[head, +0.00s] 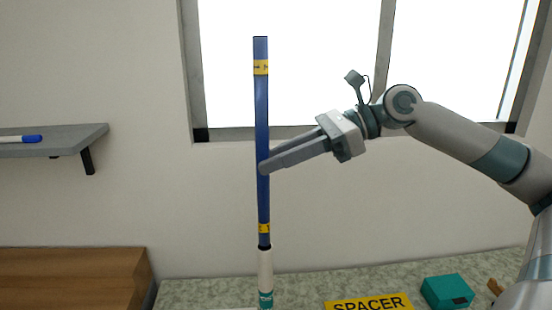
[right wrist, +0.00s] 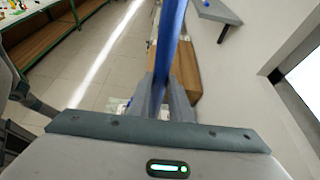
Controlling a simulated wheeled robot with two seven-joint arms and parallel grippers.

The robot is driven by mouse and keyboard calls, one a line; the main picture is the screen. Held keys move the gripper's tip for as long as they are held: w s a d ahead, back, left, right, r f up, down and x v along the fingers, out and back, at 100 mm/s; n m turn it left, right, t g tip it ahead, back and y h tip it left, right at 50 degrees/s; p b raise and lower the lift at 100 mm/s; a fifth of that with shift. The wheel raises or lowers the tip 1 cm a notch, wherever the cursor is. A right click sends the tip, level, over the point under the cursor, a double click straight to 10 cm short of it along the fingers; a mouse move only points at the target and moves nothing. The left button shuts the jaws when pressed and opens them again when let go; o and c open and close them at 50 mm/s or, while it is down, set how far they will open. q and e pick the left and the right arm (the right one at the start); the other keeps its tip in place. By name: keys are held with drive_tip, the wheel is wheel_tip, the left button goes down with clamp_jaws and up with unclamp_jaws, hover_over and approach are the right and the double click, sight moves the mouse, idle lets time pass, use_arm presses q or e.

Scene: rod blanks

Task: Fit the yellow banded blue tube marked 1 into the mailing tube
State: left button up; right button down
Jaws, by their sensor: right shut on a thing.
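The blue tube (head: 262,120) stands upright in the head view, with a yellow band near its top and another low down. The small marks on the bands cannot be read. My right gripper (head: 265,166) is shut on the tube near its middle. The tube also shows between the fingers in the right wrist view (right wrist: 170,35). The white mailing tube (head: 265,270) stands upright directly below, with a teal band low on it. The blue tube's lower end meets its dark mouth; I cannot tell how far inside it is. My left gripper is not in view.
A speckled worktop (head: 210,290) lies below with a yellow SPACER label (head: 368,303) and a teal box (head: 447,291) at the right. A wooden unit (head: 70,278) stands at left. A grey shelf (head: 60,140) holds a blue-capped white rod (head: 20,139). A window is behind.

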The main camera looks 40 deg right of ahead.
use_arm(q)
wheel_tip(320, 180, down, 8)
drive_tip(key=b, duration=0.8)
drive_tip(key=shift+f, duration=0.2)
idle(2.7)
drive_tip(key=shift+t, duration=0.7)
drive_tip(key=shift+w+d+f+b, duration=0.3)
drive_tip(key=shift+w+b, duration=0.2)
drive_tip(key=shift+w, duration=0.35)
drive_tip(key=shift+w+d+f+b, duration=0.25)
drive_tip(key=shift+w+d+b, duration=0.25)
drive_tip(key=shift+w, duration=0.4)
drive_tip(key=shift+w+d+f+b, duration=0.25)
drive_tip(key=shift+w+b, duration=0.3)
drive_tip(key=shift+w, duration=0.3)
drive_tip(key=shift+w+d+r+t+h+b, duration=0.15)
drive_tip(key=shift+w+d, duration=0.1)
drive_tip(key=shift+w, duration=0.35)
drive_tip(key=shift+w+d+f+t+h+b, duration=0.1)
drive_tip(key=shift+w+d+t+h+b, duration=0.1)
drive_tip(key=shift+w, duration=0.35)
